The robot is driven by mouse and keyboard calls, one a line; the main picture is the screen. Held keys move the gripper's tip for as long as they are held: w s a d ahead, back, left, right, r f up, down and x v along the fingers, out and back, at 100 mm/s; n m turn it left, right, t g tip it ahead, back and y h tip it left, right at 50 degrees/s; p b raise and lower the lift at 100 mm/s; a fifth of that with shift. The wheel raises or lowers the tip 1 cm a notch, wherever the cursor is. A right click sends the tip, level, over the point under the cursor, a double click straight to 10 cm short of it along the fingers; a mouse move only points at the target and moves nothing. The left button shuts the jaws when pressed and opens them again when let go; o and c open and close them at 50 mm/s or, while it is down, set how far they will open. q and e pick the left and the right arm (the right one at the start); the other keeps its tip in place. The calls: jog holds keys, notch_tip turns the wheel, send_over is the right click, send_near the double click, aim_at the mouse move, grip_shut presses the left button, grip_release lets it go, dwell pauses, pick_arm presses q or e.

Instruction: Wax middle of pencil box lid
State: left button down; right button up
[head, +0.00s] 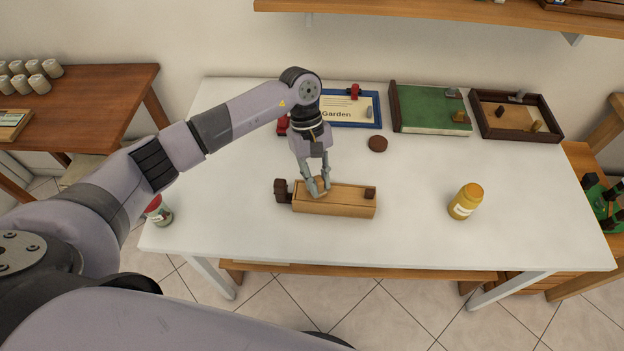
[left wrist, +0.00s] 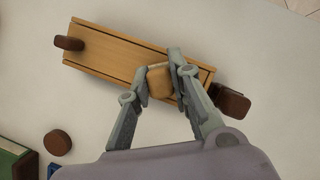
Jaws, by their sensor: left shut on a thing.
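The wooden pencil box (head: 335,208) lies lengthwise on the white table, its lid facing up. It also shows in the left wrist view (left wrist: 115,53), with a small dark brown knob (left wrist: 69,43) near one end of the lid. My left gripper (head: 318,192) is shut on a small tan block (left wrist: 159,81), its fingers pointing down over the lid, left of the middle in the head view. The block is at the lid; I cannot tell whether it touches. My right gripper is not in view.
A dark brown block (head: 281,190) stands at the box's left end. A dark round disc (head: 377,144) lies behind the box. A blue-framed sign (head: 376,122), a green board (head: 425,110) and a tray (head: 540,134) line the back. The table between box and jar is clear.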

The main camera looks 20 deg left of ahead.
pick_arm(q)
jog(key=shift+w+d+f+b, duration=0.15)
jog(key=shift+d+b, duration=0.5)
jog(key=shift+d, duration=0.2)
jog(key=shift+w+d+b, duration=0.2)
jog(key=shift+d+b, duration=0.2)
jog(key=shift+d, duration=0.4)
jog(key=shift+w+d+b, duration=0.15)
jog(key=shift+d+b, duration=0.25)
jog(key=shift+d, duration=0.35)
jog(key=shift+b, duration=0.55)
jog(key=shift+s+a+b, duration=0.2)
jog(key=shift+s+a, duration=0.05)
jog(key=shift+a, duration=0.8)
jog(key=shift+s+a+b, duration=0.15)
jog(key=shift+s+a, duration=0.1)
jog(key=shift+a, duration=0.8)
jog(key=shift+s+a+r+b, duration=0.1)
jog(key=shift+s+a+b, duration=0.1)
jog(key=shift+a, duration=0.65)
jog(key=shift+s+a+r+b, duration=0.1)
jog(key=shift+s+a, duration=0.05)
jog(key=shift+a, duration=0.65)
jog(key=shift+r, duration=0.1)
notch_tip(320, 180, up, 7)
jog(key=p, duration=0.2)
